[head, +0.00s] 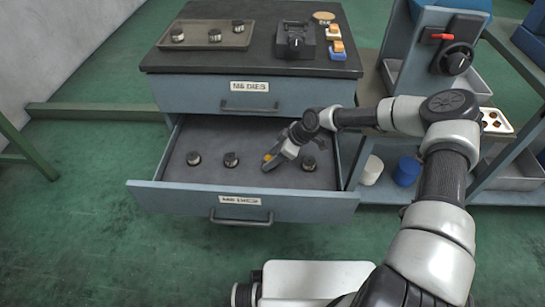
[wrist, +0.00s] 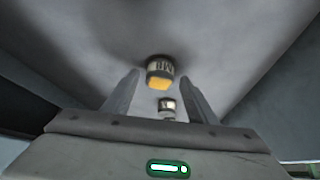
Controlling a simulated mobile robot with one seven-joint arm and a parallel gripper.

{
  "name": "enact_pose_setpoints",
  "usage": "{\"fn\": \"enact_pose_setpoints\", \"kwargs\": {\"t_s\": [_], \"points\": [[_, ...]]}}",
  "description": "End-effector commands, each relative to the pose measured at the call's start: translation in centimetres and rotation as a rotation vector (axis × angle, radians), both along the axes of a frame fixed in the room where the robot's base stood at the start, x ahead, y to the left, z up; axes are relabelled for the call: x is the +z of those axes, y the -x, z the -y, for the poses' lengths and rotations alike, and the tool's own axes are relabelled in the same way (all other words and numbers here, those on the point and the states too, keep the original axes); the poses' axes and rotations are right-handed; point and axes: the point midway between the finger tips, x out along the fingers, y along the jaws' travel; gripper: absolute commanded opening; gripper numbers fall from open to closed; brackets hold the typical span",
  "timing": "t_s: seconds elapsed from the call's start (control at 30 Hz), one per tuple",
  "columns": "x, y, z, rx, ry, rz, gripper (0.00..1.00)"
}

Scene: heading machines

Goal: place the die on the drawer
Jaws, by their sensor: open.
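A small dark die with an orange face (wrist: 160,72) is just ahead of and between the fingertips of my gripper (wrist: 162,82) in the wrist view. The fingers are apart and a gap shows beside the die. In the head view my gripper (head: 270,160) points down into the open lower drawer (head: 215,182), and the orange of the die (head: 267,157) shows at its tip. The die appears to stand on the drawer floor, though the contact is hard to see. A second die (wrist: 167,107) shows below it in the wrist view.
Dark dies (head: 231,159) stand in the drawer left of my gripper, and another die (head: 308,164) stands at right. The cabinet top holds a tray (head: 205,43) of dies, a black fixture (head: 295,40) and orange-topped blocks (head: 337,48). A machine (head: 440,50) stands right.

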Motion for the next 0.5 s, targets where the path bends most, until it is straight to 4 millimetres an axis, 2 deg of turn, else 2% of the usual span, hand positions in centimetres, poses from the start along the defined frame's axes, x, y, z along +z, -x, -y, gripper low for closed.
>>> {"fn": "enact_pose_setpoints", "kwargs": {"t_s": [0.17,0.5], "points": [[1.8,0.1,0.9,-0.002,0.001,0.002,0.52],[7.9,1.2,4.7,-0.002,0.002,0.002,0.52]]}}
